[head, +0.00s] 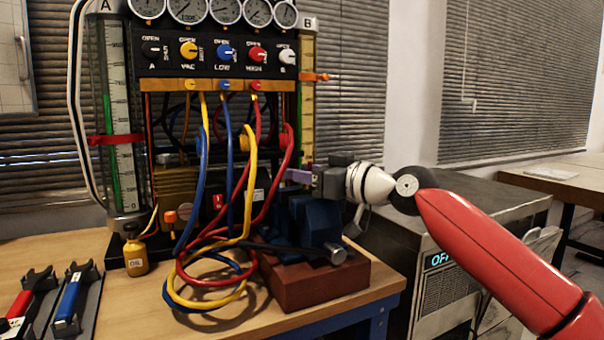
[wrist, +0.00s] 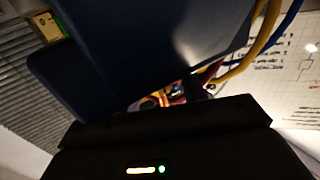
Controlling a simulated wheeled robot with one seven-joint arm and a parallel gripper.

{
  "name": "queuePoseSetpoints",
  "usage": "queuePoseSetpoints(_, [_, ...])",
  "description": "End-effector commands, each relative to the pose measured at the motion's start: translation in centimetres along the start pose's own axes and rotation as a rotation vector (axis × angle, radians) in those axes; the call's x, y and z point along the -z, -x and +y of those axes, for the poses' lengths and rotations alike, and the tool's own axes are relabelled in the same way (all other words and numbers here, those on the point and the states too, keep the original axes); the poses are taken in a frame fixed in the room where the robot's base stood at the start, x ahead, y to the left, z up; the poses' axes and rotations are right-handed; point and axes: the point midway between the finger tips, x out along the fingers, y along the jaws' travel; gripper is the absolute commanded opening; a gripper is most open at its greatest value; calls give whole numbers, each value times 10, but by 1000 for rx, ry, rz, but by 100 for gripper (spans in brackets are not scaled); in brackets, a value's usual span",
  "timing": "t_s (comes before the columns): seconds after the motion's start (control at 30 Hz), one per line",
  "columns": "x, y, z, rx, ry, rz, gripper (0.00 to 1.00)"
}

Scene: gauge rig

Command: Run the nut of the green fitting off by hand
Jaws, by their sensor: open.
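I cannot make out the green fitting or its nut in either view. A blue vise (head: 315,222) with a steel handle end stands on a red-brown block near the bench's right front corner. My gripper (head: 300,178) comes in from the right, just above the vise, its fingers pointing left toward the hoses; a purplish piece shows at its tip. It is open, and I cannot see anything held. In the wrist view, large dark blue blocks (wrist: 150,45) that look like the vise fill the top, and the space beyond my gripper's dark body is mostly hidden.
Yellow, blue and red hoses (head: 243,200) hang from the valve panel (head: 215,52) and loop on the bench left of the vise. Bare bench (head: 145,310) shows in front.

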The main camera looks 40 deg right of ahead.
Motion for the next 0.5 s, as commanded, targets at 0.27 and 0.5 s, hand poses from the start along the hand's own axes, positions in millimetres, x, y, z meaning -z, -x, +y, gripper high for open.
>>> queuePoseSetpoints(0.27, [-2, 49, 1, -4, 0, 3, 42])
queuePoseSetpoints(0.5, [-1, 69, 0, -1, 0, 0, 42])
